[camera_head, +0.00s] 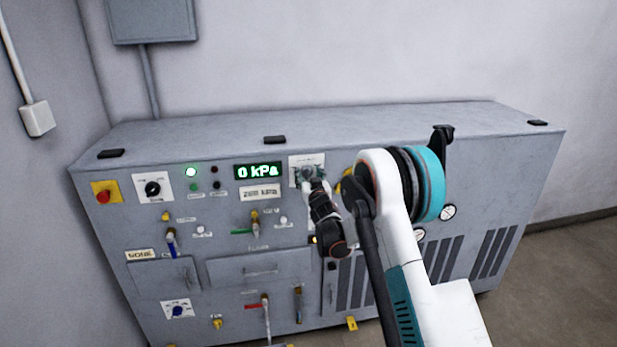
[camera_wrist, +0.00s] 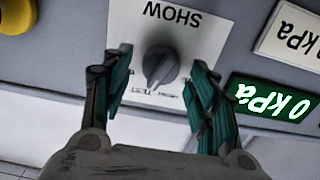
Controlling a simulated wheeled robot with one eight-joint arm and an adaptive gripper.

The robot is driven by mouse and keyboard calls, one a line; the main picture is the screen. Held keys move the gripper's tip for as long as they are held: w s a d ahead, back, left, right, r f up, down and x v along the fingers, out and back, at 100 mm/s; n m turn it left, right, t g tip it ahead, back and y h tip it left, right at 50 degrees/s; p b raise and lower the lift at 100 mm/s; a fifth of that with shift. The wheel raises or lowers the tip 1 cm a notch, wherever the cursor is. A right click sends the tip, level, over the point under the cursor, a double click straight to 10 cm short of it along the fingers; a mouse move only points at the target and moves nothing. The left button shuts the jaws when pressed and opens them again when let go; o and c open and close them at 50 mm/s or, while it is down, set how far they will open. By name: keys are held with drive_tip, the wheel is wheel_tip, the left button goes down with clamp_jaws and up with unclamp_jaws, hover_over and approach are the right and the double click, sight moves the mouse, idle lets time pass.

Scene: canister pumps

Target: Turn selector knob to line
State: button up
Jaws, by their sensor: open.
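The selector knob (camera_wrist: 160,66) is a dark grey round knob with a raised ridge on a white plate (camera_wrist: 193,30) marked "SHOW". The plate appears upside down in the wrist view, with small lettering that looks like "TEST" below the knob. The ridge tilts toward the lower left of that view. My gripper (camera_wrist: 157,75) is open, with one green-grey finger on each side of the knob and gaps visible between. In the head view my gripper (camera_head: 312,181) is at the plate (camera_head: 296,172), largely hiding the knob.
The green display (camera_head: 258,171) reads 0 kPa beside the plate. A red button (camera_head: 103,197), another black knob (camera_head: 153,189) and several valve handles sit on the grey cabinet (camera_head: 120,238). A yellow part (camera_wrist: 17,14) is at the wrist view's upper left.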

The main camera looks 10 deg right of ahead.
drive_tip(key=shift+w, duration=0.4)
drive_tip(key=shift+c, duration=0.5)
drive_tip(key=c, duration=0.9)
drive_tip(key=shift+c, duration=0.2)
